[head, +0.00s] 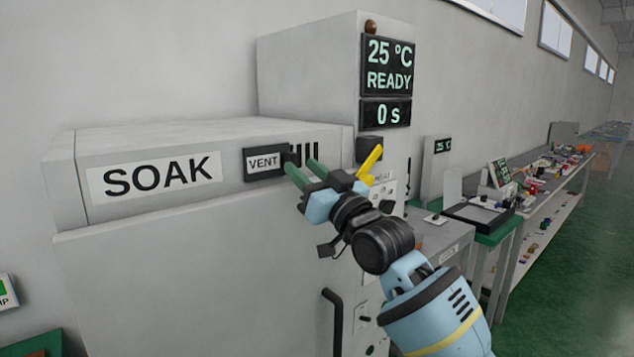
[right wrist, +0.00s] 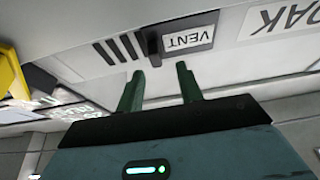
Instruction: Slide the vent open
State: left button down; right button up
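The vent is a dark sliding plate labelled VENT (head: 262,162) on the upper front of the grey SOAK oven. It shows upside down in the right wrist view (right wrist: 188,40). A dark upright tab (right wrist: 153,46) stands at the plate's slot-side end. Several dark slots (head: 306,153) lie uncovered beside it. My right gripper (head: 302,167) is open, its two green fingers pointing at the panel. In the right wrist view the fingertips (right wrist: 157,78) lie either side of the tab's line, with the tab beyond them. Contact cannot be told. My left gripper is not in view.
A yellow lever (head: 370,162) stands on the dark block just right of my right gripper. A display (head: 389,67) reads 25 °C, READY. A black door handle (head: 334,318) is below. Benches with small items (head: 545,185) run off to the right.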

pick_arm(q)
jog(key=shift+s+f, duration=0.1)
pick_arm(e)
jog(key=shift+v, duration=1.85)
jog(key=shift+f, duration=0.1)
